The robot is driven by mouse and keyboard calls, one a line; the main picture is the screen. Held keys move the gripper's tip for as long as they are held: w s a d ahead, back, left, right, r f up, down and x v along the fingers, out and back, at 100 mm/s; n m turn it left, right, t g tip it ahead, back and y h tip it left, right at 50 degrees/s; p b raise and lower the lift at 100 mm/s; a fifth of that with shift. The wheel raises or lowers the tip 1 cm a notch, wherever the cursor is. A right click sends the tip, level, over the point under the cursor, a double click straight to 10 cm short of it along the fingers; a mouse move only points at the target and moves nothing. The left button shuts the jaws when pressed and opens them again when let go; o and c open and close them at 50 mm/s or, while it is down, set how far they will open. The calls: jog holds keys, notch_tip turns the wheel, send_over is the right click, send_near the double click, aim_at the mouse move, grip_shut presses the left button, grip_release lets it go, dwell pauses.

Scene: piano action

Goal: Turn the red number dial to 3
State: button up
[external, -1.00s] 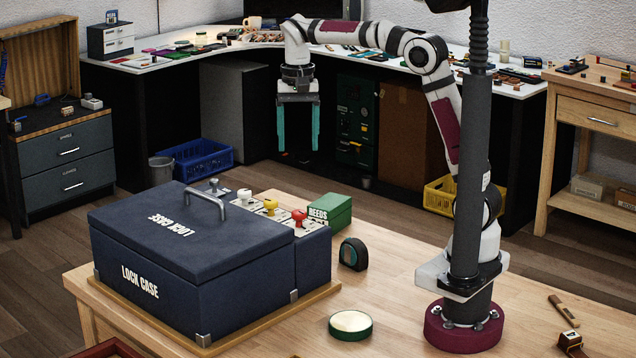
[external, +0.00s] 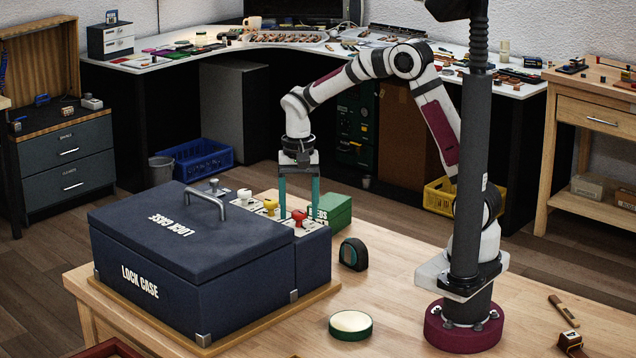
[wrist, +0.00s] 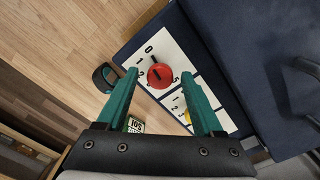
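The red number dial (external: 299,216) is on a white number plate on the right side of the dark blue lock case (external: 190,255). In the wrist view the red dial (wrist: 160,77) shows from above, with a 0 above it, a 2 on its left and a 5 on its right. My gripper (external: 299,212) points down over the dial, fingers spread. In the wrist view my gripper (wrist: 160,74) has a teal fingertip on each side of the dial. Contact with the dial cannot be made out.
A yellow dial (external: 270,206) and a white dial (external: 244,194) stand beside the red one. A green reeds box (external: 334,208) is close behind the fingers. A tape measure (external: 353,254) and a round tin (external: 350,325) lie on the table. The case's handle (external: 207,200) sticks up.

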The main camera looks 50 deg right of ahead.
grip_shut()
jog(key=shift+n, duration=0.3)
jog(key=n, duration=0.5)
jog(key=shift+n, duration=0.3)
jog(key=n, duration=1.1)
jog(key=shift+n, duration=0.3)
jog(key=n, duration=0.5)
jog(key=shift+n, duration=0.4)
